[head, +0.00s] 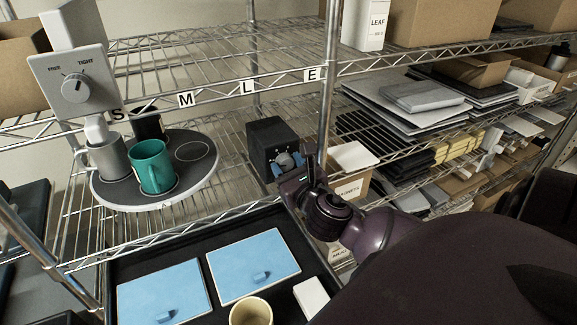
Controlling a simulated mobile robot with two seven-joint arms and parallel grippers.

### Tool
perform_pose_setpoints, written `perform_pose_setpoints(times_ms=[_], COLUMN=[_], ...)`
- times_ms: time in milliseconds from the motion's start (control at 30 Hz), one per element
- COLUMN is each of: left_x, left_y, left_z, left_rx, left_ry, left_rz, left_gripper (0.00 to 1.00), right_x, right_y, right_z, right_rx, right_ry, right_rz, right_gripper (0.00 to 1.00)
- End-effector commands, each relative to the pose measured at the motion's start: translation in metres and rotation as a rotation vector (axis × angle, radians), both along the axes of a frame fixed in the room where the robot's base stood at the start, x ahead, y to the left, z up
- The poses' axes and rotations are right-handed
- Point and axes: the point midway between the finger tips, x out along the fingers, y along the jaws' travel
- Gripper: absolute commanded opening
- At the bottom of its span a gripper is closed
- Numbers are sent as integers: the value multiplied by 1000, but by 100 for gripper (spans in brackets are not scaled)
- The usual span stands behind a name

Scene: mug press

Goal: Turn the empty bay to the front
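A round grey turntable (190,188) sits on the wire shelf at the left, below the press. It carries a grey mug (107,158), a teal mug (151,170) and a dark mug (147,122) at the back, partly hidden. The empty bay (193,150), a white ring, faces right and slightly back. A black box (272,138) with a dial knob (285,161) stands right of the turntable. My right gripper (284,168) is at the knob, its blue fingertips seemingly on either side. I cannot tell whether they grip it. My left gripper is not in view.
The press head (75,85) has a FREE/TIGHT knob. A shelf post (328,85) rises beside my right gripper. Below, a black tray holds blue panels (253,265), a cream cup (251,312) and a white block (311,297). Boxes and papers fill the right shelves.

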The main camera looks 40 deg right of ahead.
Motion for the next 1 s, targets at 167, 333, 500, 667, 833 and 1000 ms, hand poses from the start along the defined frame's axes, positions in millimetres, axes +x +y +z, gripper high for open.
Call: perform_pose_setpoints(times_ms=[167, 333, 500, 667, 833, 1000], left_x=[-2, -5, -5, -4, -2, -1], left_y=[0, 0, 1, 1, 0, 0], left_z=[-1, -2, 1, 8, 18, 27], left_rx=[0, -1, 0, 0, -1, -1], left_ry=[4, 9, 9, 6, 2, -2], left_rz=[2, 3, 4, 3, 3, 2], left_gripper=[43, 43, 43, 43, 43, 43], right_x=[0, 0, 0, 0, -1, -1], right_y=[0, 0, 0, 0, 0, 0], right_z=[0, 0, 1, 1, 2, 1], right_rx=[0, 5, 41, 122, 251, 407], right_ry=[0, -2, -13, -37, -78, -127], right_rz=[0, 0, 1, 0, -1, -2], right_gripper=[19, 16, 16, 16, 16, 16])
